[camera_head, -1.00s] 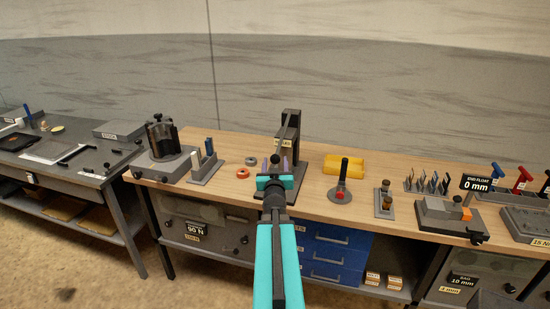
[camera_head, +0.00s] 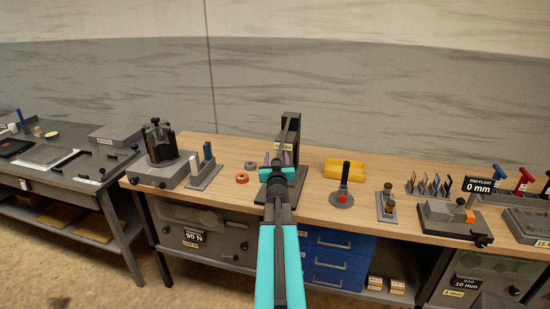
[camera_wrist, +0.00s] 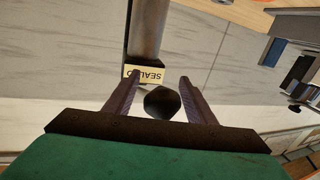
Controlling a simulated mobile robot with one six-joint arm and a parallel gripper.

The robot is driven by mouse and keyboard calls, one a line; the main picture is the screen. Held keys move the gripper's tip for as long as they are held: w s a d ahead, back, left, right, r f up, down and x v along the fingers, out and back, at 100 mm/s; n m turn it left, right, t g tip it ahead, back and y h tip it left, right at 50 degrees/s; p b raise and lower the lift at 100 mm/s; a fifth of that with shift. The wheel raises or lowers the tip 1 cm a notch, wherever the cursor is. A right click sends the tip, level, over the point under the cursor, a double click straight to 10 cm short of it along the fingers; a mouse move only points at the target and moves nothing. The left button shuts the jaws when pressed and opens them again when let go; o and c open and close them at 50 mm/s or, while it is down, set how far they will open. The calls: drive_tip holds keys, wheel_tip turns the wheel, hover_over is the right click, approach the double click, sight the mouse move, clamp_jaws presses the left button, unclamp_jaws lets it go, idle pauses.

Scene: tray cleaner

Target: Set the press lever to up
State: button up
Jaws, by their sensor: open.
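The press (camera_head: 291,128) is a dark upright frame at the back middle of the wooden bench, with a pale label on it. In the wrist view, a grey bar (camera_wrist: 148,35) carries that label (camera_wrist: 144,74), which reads like "SEALED" upside down. A dark rounded knob (camera_wrist: 162,101), seemingly the lever's end, shows between my fingers. My gripper (camera_head: 277,158) is in front of the press; its two purplish fingers are apart. In the wrist view my gripper (camera_wrist: 158,80) is open, one finger on each side of the knob, with no clear contact. My arm hides the press's lower part.
Orange and grey rings (camera_head: 242,178) and a small rack (camera_head: 205,172) lie left of my gripper. The bench's front edge runs below my arm.

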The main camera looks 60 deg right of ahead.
drive_tip(key=shift+w+a, duration=0.1)
clamp_jaws()
drive_tip(key=shift+w, duration=0.1)
drive_tip(key=shift+b, duration=0.4)
